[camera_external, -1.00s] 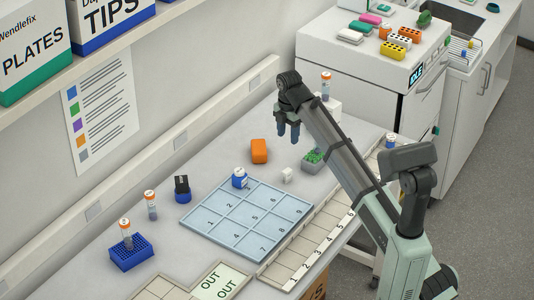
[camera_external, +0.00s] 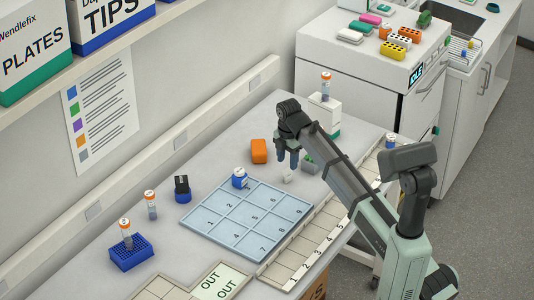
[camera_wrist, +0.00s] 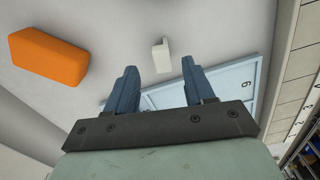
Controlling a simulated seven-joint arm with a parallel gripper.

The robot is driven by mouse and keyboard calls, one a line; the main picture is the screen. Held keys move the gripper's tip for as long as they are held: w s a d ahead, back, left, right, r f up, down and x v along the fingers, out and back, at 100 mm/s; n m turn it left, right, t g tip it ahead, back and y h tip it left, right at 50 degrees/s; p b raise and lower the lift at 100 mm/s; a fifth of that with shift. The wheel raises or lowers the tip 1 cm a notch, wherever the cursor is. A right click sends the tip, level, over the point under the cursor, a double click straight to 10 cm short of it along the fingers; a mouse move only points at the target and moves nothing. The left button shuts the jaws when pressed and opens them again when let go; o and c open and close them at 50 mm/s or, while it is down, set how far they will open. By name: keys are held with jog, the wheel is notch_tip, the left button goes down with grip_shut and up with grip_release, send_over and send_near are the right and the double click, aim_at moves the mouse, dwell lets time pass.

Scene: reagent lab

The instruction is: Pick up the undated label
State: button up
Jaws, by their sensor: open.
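A small white piece, apparently the label (camera_external: 287,176), lies on the bench just behind the blue numbered tray. In the wrist view the white piece (camera_wrist: 161,56) looks like a small folded or blocky shape, with no writing I can make out. My gripper (camera_external: 287,164) is low over the bench, right at the white piece in the outside view. In the wrist view my gripper (camera_wrist: 159,68) has its two blue fingers apart and empty, with the white piece showing beyond and between the tips.
An orange block (camera_external: 259,151) stands left of my gripper. A numbered strip (camera_external: 311,247) runs along the bench edge.

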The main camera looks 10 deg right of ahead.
aim_at(287, 170)
jog(key=shift+s+f, duration=0.2)
jog(key=shift+f, duration=2.4)
grip_shut()
jog(key=shift+r, duration=0.15)
